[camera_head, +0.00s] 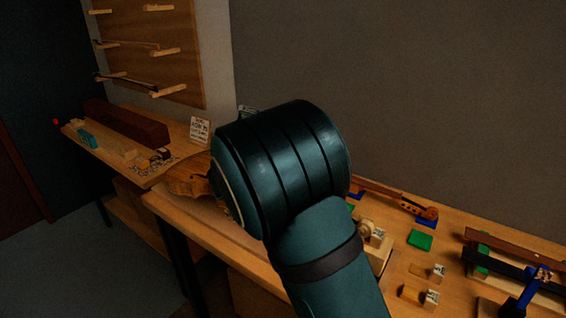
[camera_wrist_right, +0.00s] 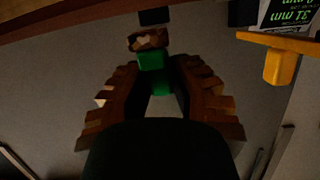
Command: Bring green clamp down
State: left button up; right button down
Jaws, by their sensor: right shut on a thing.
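A green clamp (camera_wrist_right: 153,62) is between the fingers of my right gripper (camera_wrist_right: 160,75) in the right wrist view. The fingers are shut on it, one on each side. A brown piece (camera_wrist_right: 148,39) shows just beyond the green part; I cannot tell whether it belongs to the clamp. In the head view my own dark teal arm fills the middle and hides part of the bench. The right gripper and the held clamp cannot be made out there. My left gripper is in neither view.
A violin body (camera_head: 188,176) shows partly behind my arm on the bench (camera_head: 215,228). A green block (camera_head: 419,240), small wooden blocks (camera_head: 418,270) and a blue clamp-like piece (camera_head: 527,292) are at right. A pegged wall board (camera_head: 185,50) hangs at upper left.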

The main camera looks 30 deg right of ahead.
jog(key=shift+f+h, duration=0.2)
jog(key=shift+h, duration=0.2)
jog(key=shift+t, duration=0.3)
jog(key=c, duration=0.8)
grip_release()
jog(key=shift+f, duration=0.1)
jog(key=v, duration=1.2)
jog(key=shift+a+f, duration=0.1)
jog(key=shift+f, duration=0.05)
